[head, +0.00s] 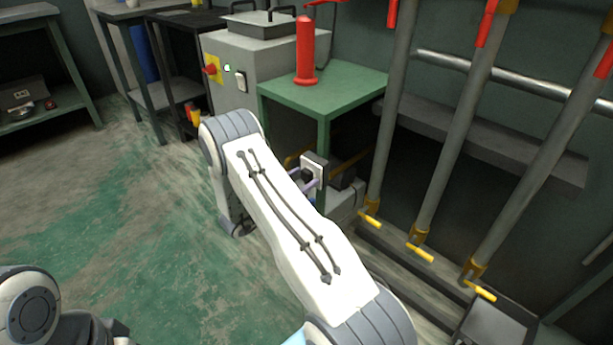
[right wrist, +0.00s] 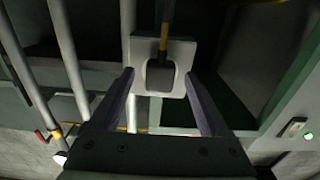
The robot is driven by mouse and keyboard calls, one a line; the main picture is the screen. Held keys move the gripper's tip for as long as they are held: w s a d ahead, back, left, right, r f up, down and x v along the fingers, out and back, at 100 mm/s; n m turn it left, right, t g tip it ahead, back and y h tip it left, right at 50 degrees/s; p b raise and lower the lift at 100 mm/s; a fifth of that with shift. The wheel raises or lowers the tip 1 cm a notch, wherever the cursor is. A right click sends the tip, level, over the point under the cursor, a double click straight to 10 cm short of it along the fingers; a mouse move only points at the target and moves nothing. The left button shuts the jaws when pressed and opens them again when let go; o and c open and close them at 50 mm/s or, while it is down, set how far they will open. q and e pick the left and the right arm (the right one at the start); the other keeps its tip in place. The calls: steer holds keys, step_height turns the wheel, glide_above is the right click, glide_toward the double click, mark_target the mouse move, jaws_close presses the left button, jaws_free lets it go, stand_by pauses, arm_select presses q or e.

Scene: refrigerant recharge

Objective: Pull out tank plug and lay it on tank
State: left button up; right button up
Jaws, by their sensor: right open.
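In the right wrist view a dark grey block, which looks like the plug (right wrist: 160,78), sits against a pale plate (right wrist: 178,52), with a yellow and black stem or cable above it. My right gripper (right wrist: 158,84) is open, with one finger on each side of the block; I cannot tell whether they touch it. In the head view the right gripper (head: 309,183) is low beside the green table, at the pale plate (head: 315,162), partly hidden by my arm. A grey body (head: 346,204), possibly the tank, shows behind it. My left gripper is out of view.
The green table (head: 345,88) carries a red cylinder (head: 305,50). A grey cabinet (head: 225,75) with a red knob stands left of it. Grey pipes with yellow handles (head: 420,252) stand close on the right. The floor at left is clear.

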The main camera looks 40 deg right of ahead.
stand_by(0.6)
jaws_close()
steer(key=shift+s+a+p, duration=0.15)
steer(key=shift+a+p, duration=0.15)
steer(key=shift+a, duration=1.2)
steer(key=shift+s+a+p, duration=0.1)
steer(key=shift+a+p, duration=0.2)
steer(key=shift+a, duration=1.15)
